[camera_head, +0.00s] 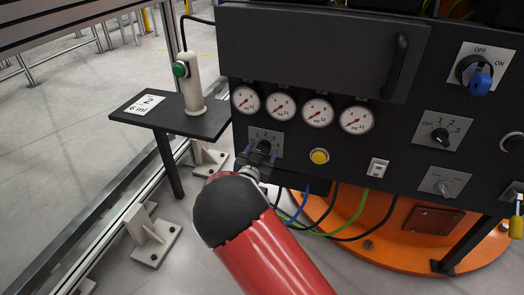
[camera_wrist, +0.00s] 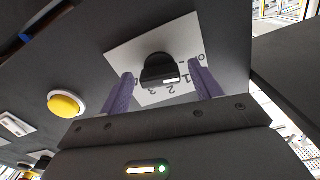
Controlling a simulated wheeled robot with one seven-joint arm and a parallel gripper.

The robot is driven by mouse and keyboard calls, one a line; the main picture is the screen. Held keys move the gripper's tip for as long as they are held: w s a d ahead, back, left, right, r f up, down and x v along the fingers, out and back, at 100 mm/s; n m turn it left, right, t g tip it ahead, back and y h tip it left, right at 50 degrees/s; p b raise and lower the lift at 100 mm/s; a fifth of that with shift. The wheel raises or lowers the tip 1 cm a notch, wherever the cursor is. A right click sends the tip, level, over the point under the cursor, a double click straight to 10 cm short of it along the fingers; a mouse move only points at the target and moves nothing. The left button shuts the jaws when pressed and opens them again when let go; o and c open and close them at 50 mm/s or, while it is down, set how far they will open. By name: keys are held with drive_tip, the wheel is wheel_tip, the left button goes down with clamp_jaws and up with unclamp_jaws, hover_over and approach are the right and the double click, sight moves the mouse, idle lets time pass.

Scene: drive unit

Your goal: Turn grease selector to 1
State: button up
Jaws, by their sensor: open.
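A black selector knob (camera_wrist: 158,66) sits on a light square plate (camera_wrist: 132,52) marked OFF, 1, 2, 3 in the wrist view. My gripper (camera_wrist: 162,76) is open, with one purple finger on each side of the knob and a visible gap to each. The white mark on the knob is at its lower right, near the 1 and 2; I cannot tell exactly which number it points at. In the head view my gripper (camera_head: 258,158) is in front of this plate at the panel's lower left, partly hiding the knob (camera_head: 264,146).
A yellow button (camera_head: 319,156) is right of the knob, and several gauges (camera_head: 281,106) are above. A similar selector (camera_head: 440,135) and a blue-handled switch (camera_head: 480,82) are farther right. A side shelf (camera_head: 172,118) with a green-button post (camera_head: 191,85) stands left. Cables (camera_head: 325,222) hang below.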

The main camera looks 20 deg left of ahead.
drive_tip(key=shift+w, duration=0.15)
drive_tip(key=c, duration=1)
